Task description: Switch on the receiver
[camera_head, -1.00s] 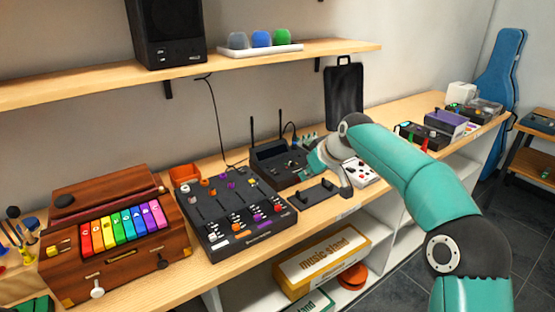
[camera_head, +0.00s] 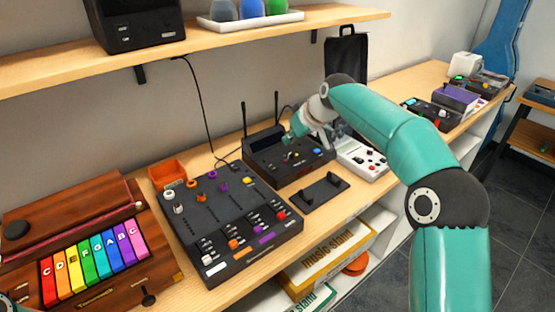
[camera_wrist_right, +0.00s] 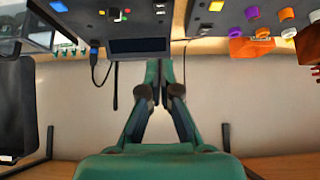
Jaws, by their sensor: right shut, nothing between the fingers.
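The receiver (camera_head: 285,172) is a black box with two upright antennas, standing on the wooden bench. Its top has small knobs and buttons, including a yellow one, a red one and a blue one. In the right wrist view the receiver (camera_wrist_right: 92,30) appears turned around, with its dark display (camera_wrist_right: 140,45) near the fingers. My left gripper is not clearly seen.
A black mixer (camera_head: 222,225) stands left of the receiver, with an orange bin (camera_head: 167,174) behind it. A small black stand (camera_head: 325,191) lies in front. A white device (camera_head: 362,160) is close on the right. A shelf (camera_head: 100,73) runs above the bench.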

